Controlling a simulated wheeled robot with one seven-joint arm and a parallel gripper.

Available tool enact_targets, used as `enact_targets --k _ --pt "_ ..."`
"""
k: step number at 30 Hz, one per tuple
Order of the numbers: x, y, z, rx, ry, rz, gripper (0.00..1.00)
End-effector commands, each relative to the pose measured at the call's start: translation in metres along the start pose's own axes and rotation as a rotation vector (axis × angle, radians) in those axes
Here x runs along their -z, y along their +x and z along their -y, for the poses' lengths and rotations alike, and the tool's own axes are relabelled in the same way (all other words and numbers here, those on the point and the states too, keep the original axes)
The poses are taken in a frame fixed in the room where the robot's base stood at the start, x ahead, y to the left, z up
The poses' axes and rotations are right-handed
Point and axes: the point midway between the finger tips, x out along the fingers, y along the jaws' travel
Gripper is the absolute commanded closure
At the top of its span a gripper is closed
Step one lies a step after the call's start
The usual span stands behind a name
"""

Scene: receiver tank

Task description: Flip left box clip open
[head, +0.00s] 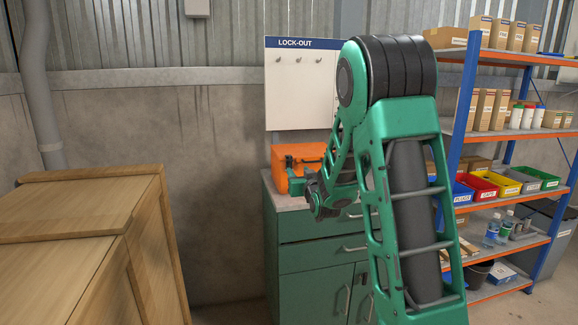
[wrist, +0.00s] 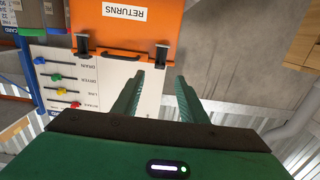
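An orange box (head: 311,151) stands on the green cabinet against the back wall, partly hidden behind my arm in the head view. The wrist view is upside down and shows the box (wrist: 125,28) with a "RETURNS" label and two black clips. One clip (wrist: 82,43) is at picture left. The other clip (wrist: 162,51), on the side away from the shelves, is at picture right. I cannot tell whether either is latched. My gripper (wrist: 158,84) is open and empty, its green fingers pointing toward the picture-right clip, with no contact visible. In the head view, my gripper (head: 299,178) is beside the box.
A white lock-out board (head: 300,80) hangs above the cabinet (head: 315,255). The wrist view shows a white panel (wrist: 100,88) with coloured knobs. A shelf unit (head: 470,90) with bins stands right. A large wooden crate (head: 70,210) fills the left foreground.

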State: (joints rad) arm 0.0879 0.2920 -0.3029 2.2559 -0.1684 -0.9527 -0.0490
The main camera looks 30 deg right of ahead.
Motion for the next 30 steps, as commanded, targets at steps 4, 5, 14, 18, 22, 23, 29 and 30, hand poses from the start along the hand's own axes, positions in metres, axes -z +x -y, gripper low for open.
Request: enact_targets --k 4,5,14,18,22,23,29,30 --pt "0.003 0.009 0.002 0.004 -0.001 -0.027 0.61" --pt "0.003 0.011 0.002 0.004 -0.001 -0.028 0.61" --pt "0.005 0.060 0.001 0.003 -0.001 -0.027 0.61" --pt "0.005 0.083 0.001 0.003 -0.002 -0.027 0.61" --pt "0.006 0.098 0.001 0.003 0.000 -0.027 0.61" --pt "0.006 0.101 0.001 0.003 0.000 -0.027 0.61" --pt "0.007 0.110 0.000 0.002 0.000 -0.027 0.61" --pt "0.007 0.111 0.000 0.002 0.000 -0.027 0.61"
